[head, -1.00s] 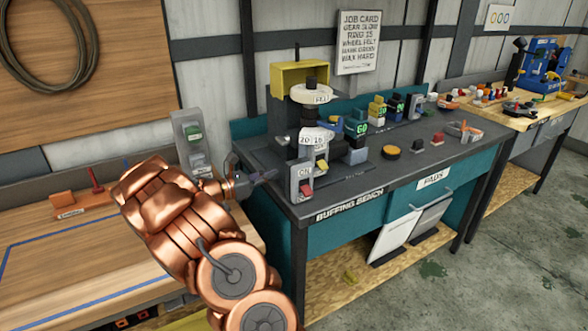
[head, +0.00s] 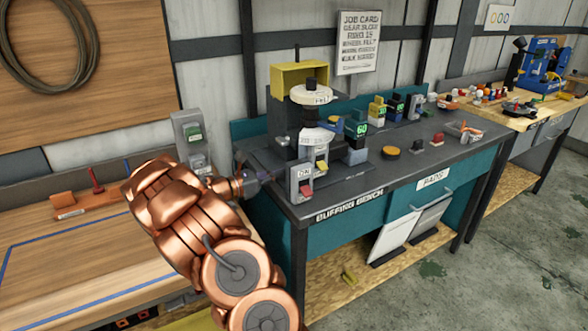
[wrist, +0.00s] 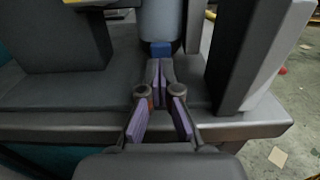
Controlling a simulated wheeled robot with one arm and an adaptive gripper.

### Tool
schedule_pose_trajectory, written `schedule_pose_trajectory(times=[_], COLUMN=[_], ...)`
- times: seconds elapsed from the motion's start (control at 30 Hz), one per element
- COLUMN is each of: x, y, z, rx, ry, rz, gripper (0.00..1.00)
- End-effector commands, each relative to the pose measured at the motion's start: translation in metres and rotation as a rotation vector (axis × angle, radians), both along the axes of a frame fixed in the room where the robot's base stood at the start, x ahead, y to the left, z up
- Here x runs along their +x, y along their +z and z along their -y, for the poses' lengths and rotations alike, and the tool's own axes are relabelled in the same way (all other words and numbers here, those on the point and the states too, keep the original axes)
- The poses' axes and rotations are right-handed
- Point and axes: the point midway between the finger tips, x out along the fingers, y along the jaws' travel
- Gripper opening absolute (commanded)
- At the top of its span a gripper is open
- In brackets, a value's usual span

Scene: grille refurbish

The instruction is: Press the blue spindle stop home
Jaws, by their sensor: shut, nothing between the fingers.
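In the wrist view a small blue block (wrist: 161,49), which looks like the blue spindle stop, sits at the foot of a grey cylinder (wrist: 161,20). My gripper (wrist: 160,72) is shut and empty, with its purple fingertips together just in front of the blue block. I cannot tell whether they touch it. In the head view my gripper (head: 268,178) is at the left front of the buffing machine, beside the grey switch box with a red rocker (head: 305,186). The blue stop cannot be made out in the head view.
The buffing bench (head: 410,168) holds white wheels (head: 310,94), green-display boxes (head: 357,128) and a dark round puck with an orange top (head: 390,152). A grey upright (wrist: 245,55) stands close on the gripper's right in the wrist view. A wooden table (head: 70,270) lies left.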

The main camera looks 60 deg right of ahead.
Motion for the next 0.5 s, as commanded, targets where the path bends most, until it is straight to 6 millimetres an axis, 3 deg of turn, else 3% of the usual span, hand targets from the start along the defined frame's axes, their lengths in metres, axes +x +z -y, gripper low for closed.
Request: schedule_pose_trajectory(times=[0.5], x=[-0.008], y=[0.0], z=[0.012], rx=[0.0], ry=[0.0], rz=[0.001], gripper=[0.0])
